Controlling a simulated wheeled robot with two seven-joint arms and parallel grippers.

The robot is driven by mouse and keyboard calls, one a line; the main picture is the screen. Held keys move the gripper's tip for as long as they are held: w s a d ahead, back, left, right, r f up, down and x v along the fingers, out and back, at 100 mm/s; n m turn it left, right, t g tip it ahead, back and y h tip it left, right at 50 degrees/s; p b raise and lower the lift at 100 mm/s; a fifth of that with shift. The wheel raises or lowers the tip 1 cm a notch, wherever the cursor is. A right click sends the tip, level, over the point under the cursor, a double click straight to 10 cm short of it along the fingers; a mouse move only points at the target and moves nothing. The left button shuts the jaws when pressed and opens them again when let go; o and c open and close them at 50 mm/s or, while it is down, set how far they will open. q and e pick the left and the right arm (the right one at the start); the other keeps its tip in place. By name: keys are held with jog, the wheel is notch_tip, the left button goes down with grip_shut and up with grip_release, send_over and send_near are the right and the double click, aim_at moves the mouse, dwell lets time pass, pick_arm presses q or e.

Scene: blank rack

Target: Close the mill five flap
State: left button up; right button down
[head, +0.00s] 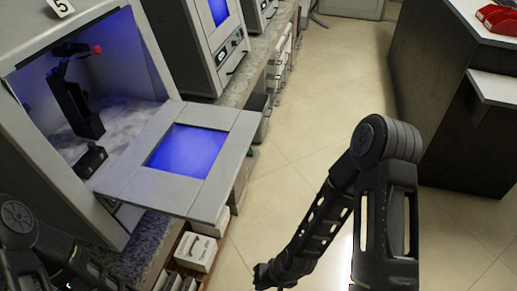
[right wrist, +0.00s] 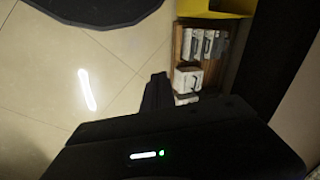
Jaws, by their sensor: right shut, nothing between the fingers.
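The mill marked 5 (head: 62,6) stands at the left of the head view. Its flap (head: 112,180) hangs open, out flat toward the aisle, with a blue-lit window (head: 190,150) in it. The lit chamber behind it shows a dark spindle part (head: 80,108) and a red knob. My right gripper (head: 262,280) is low in the head view, below and right of the flap, apart from it. It is shut and empty; its dark fingers (right wrist: 158,92) also show in the right wrist view. My left arm shows at the lower left, but its fingertips are not seen.
More mills (head: 203,45) stand farther along the granite bench. White boxes (head: 196,252) sit on a low shelf below the bench. A dark counter (head: 445,90) with red bins (head: 500,18) stands at the right. The tiled floor between is clear.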

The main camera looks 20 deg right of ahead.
jog(key=w+d+r+m+t+h+b, duration=0.1)
jog(key=w+d+r+m, duration=0.4)
jog(key=d, duration=0.3)
jog(key=w+d+r+m+t+b, duration=0.1)
jog(key=w+d+r+m, duration=0.45)
jog(key=d, duration=0.35)
jog(key=w+a+r+m+t+y, duration=0.1)
jog(key=r+m+y, duration=0.3)
jog(key=r, duration=0.8)
jog(key=w+a+r+m+t+y, duration=0.2)
jog(key=r+m+y, duration=0.3)
jog(key=r, duration=0.8)
jog(key=shift+w+a+m, duration=0.25)
jog(key=shift+w+m, duration=0.4)
jog(key=shift+r, duration=0.1)
jog(key=w+a+p, duration=0.1)
jog(key=w+a, duration=0.4)
jog(key=a, duration=0.3)
jog(key=shift+r+p, duration=0.3)
jog(key=shift+p, duration=0.05)
